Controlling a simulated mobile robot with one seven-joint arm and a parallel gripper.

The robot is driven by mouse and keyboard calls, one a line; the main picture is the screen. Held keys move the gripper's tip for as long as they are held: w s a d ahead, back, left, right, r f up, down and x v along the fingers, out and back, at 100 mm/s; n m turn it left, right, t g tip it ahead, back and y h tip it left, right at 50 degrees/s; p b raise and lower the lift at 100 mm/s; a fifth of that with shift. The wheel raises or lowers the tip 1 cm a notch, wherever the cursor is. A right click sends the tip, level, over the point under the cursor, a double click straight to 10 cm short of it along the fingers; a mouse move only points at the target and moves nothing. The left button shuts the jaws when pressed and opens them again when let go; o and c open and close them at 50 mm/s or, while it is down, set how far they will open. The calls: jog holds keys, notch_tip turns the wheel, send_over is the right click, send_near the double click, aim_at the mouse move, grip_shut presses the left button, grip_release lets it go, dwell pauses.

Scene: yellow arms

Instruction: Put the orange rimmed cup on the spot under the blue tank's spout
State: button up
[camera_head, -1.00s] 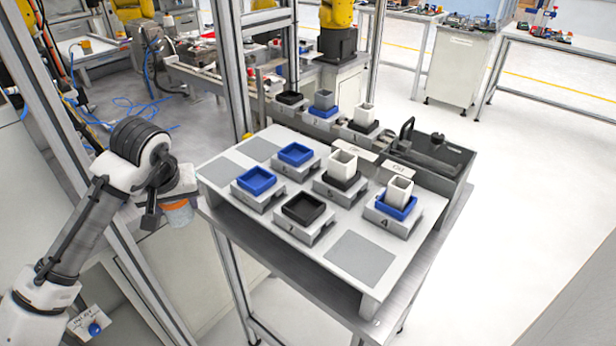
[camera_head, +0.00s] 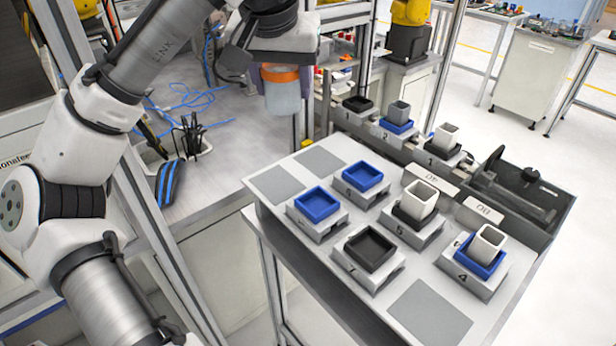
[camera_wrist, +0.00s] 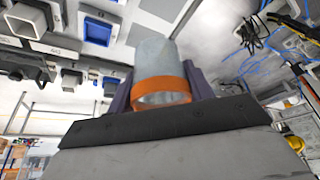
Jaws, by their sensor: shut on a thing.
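The orange rimmed cup (camera_head: 281,94) is a pale grey cup with an orange band near its top. My gripper (camera_head: 277,68) is shut on it and holds it in the air, left of and above the grey table with the trays. In the wrist view the cup (camera_wrist: 160,85) sits between the two purple-grey fingers, with its orange rim nearest the camera and its body pointing away. The blue tank and its spout do not show clearly in any view.
The grey table (camera_head: 440,268) bears several numbered stands with blue and black trays, two holding white cups. A workbench (camera_head: 215,165) behind carries blue cables, a holder of black tools (camera_head: 188,135) and a blue-black pouch (camera_head: 171,183). A metal frame post stands nearby.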

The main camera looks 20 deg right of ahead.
notch_tip(320, 180, down, 18)
jog(key=shift+w, duration=0.1)
dwell(0.4)
jog(key=shift+f, duration=0.1)
jog(key=shift+f, duration=0.15)
jog(key=o, duration=1)
jog(key=shift+c, duration=0.2)
jog(key=v, duration=1.2)
jog(key=shift+r, duration=0.25)
